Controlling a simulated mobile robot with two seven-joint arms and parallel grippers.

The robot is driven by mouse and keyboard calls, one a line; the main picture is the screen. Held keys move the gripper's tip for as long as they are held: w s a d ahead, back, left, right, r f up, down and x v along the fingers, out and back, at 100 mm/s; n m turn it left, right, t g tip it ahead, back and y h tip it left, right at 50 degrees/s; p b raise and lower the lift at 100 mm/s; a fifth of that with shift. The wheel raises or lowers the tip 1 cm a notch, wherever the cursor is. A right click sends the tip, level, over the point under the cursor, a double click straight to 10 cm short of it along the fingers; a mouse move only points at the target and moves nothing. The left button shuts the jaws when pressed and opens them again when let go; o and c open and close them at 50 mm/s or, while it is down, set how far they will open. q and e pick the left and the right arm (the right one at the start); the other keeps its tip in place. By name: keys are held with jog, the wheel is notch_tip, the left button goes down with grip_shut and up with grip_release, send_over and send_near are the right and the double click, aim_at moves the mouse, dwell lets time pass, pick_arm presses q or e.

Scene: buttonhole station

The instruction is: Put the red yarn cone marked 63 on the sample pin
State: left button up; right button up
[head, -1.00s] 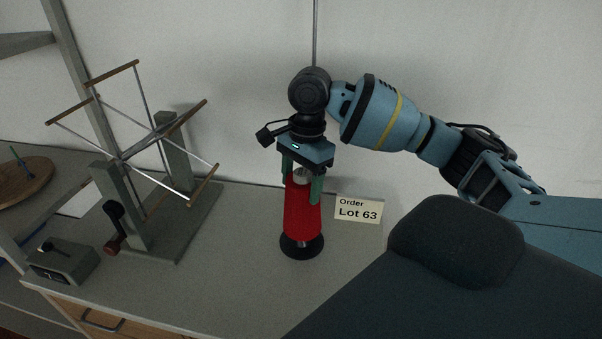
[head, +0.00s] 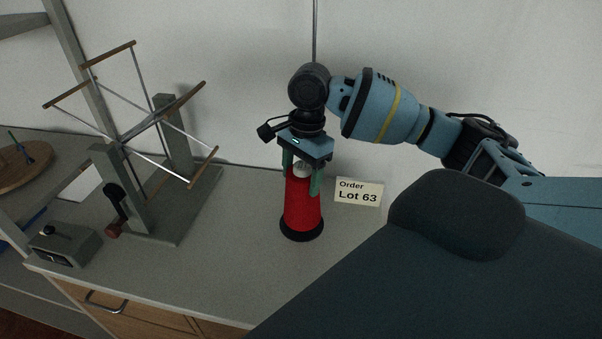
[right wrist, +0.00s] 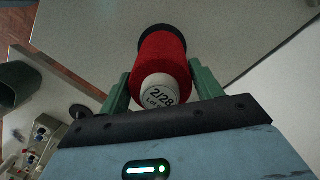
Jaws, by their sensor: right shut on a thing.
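The red yarn cone (head: 302,203) stands upright on the round black base (head: 302,234) of the sample pin, with no gap visible between them. The pin itself is hidden inside the cone. My right gripper (head: 301,180) points down from above, its green fingers shut on the upper part of the cone. In the right wrist view the cone (right wrist: 163,55) sits between the two fingers, and its pale top reads 2/28 with a smaller lot line that I cannot fully read. My left gripper is not in view.
A card reading Order Lot 63 (head: 358,191) stands right of the cone. A yarn winder (head: 150,130) with a crank stands to the left. A small grey box (head: 65,245) sits at the front left. The grey counter (head: 240,270) in front is clear.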

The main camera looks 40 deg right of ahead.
jog(key=shift+f, duration=0.4)
dwell(0.3)
jog(key=o, duration=1.5)
jog(key=shift+d+r, duration=0.25)
jog(key=shift+r, duration=1.7)
jog(key=shift+d+r, duration=0.2)
jog(key=shift+r, duration=1.7)
jog(key=shift+f, duration=0.1)
